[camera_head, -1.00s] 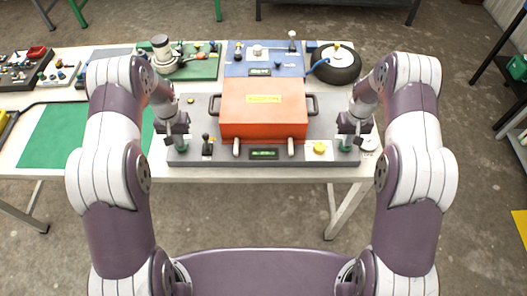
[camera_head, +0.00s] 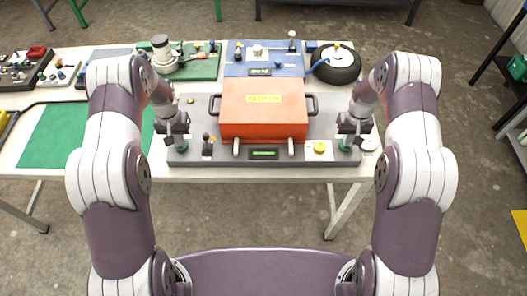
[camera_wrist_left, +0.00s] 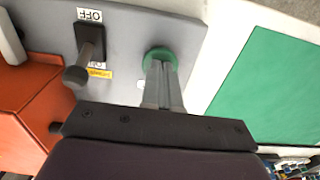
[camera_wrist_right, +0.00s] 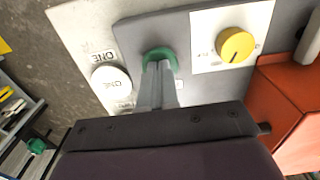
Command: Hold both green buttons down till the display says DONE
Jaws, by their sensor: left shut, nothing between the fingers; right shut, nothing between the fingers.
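The left green button (camera_wrist_left: 160,55) sits on a grey panel (camera_head: 210,159); my left gripper (camera_wrist_left: 162,70) is shut, with its fingertips on it. The right green button (camera_wrist_right: 158,54) sits at the panel's other end; my right gripper (camera_wrist_right: 158,70) is shut, with its tips on that button. The fingers hide part of each button, and I cannot tell how far either is pressed. The small display (camera_head: 264,153) at the panel's front middle shows green marks too small to read.
An orange box (camera_head: 264,115) with side handles stands mid-panel. A lever marked OFF (camera_wrist_left: 88,42) is beside the left button. A yellow knob (camera_wrist_right: 235,45) and a white round button (camera_wrist_right: 110,82) flank the right button. A green mat (camera_head: 62,138) lies at left.

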